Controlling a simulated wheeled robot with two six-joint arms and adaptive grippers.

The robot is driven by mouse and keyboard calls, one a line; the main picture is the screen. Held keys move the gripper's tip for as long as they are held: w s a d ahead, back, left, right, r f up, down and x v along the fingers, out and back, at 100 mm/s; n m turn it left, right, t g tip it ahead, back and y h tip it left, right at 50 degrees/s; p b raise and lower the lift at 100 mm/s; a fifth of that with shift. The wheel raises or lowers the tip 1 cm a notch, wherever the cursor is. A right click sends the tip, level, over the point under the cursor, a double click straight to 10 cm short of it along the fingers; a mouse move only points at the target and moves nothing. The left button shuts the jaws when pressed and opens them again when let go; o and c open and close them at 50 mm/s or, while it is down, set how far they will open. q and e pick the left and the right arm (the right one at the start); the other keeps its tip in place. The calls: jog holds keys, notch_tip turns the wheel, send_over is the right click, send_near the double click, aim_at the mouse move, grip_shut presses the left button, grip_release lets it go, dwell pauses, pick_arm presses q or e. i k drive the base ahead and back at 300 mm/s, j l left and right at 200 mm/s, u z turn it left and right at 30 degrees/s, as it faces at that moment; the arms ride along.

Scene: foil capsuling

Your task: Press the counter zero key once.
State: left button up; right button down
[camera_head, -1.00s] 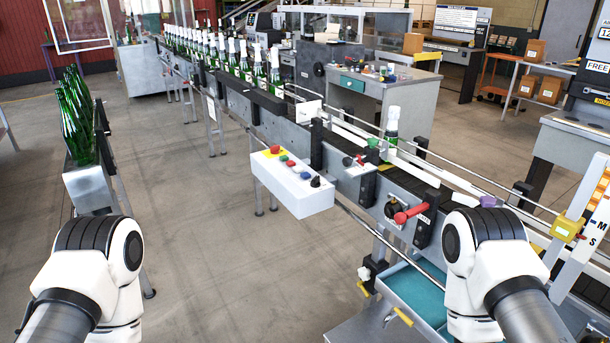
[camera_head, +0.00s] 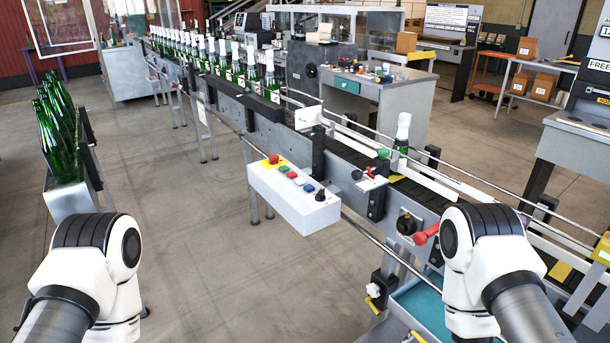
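No key marked as counter zero can be read in this view. A white control box (camera_head: 285,208) hangs on the near side of the conveyor, ahead of my arms. Its top carries a red button on a yellow patch (camera_head: 273,160), several small coloured buttons (camera_head: 291,175) and a black knob (camera_head: 320,195). Their labels are too small to read. A distant bench (camera_head: 335,95) also bears coloured buttons (camera_head: 385,72). My arms show at the lower left and lower right, but neither gripper is in view.
The conveyor (camera_head: 345,160) runs diagonally, with a row of foil-topped green bottles (camera_head: 230,65) and one single bottle (camera_head: 401,135). A red lever (camera_head: 425,234) projects near my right arm. Green bottles (camera_head: 57,135) stand on a rack at left. Open floor (camera_head: 200,250) lies between.

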aim_at(308, 188)
jog(key=i+j+z, duration=0.2)
jog(key=i+j, duration=0.95)
